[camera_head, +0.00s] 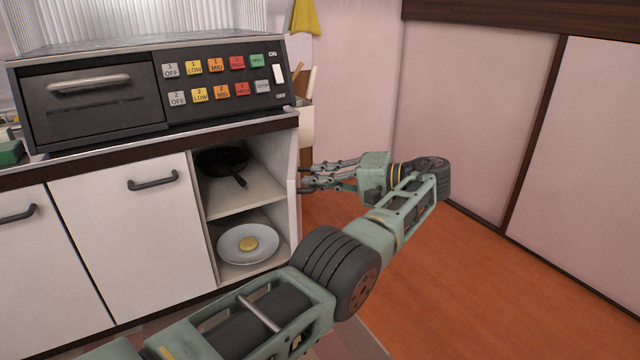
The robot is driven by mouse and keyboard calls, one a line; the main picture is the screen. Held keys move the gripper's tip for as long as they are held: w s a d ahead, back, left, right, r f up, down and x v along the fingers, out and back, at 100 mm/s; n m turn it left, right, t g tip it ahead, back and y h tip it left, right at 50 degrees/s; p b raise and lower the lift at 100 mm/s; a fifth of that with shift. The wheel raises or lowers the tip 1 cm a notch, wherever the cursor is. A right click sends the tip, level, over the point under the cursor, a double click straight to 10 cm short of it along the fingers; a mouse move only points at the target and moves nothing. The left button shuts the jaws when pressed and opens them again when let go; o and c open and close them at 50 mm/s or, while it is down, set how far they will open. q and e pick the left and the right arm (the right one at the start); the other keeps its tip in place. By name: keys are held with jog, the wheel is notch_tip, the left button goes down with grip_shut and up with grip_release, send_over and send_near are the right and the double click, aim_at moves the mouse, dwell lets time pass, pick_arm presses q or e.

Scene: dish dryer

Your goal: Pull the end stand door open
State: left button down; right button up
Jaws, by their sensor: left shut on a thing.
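The end stand (240,268) is the open white compartment at the right end of the counter, and its two shelves are exposed. A white panel (283,195), apparently the end stand door, stands swung out at the compartment's right side, seen at a steep angle. My left gripper (304,178) is at the far side of this panel, with its fingers shut at the panel's outer face, apparently on the door handle. The handle itself is hidden by the panel and fingers. My right gripper is not in view.
A black pan (222,160) sits on the upper shelf and a white plate (238,245) with a yellow item on the lower one. White cabinets with dark handles (153,181) are left. An oven with buttons (95,100) stands above. Orange floor (480,290) at right is clear.

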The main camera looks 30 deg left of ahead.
pick_arm(q)
jog(key=shift+s+f, duration=0.1)
jog(key=shift+f, duration=0.1)
jog(key=c, duration=1.8)
grip_release()
jog(key=shift+c, duration=0.2)
jog(key=shift+r, duration=0.1)
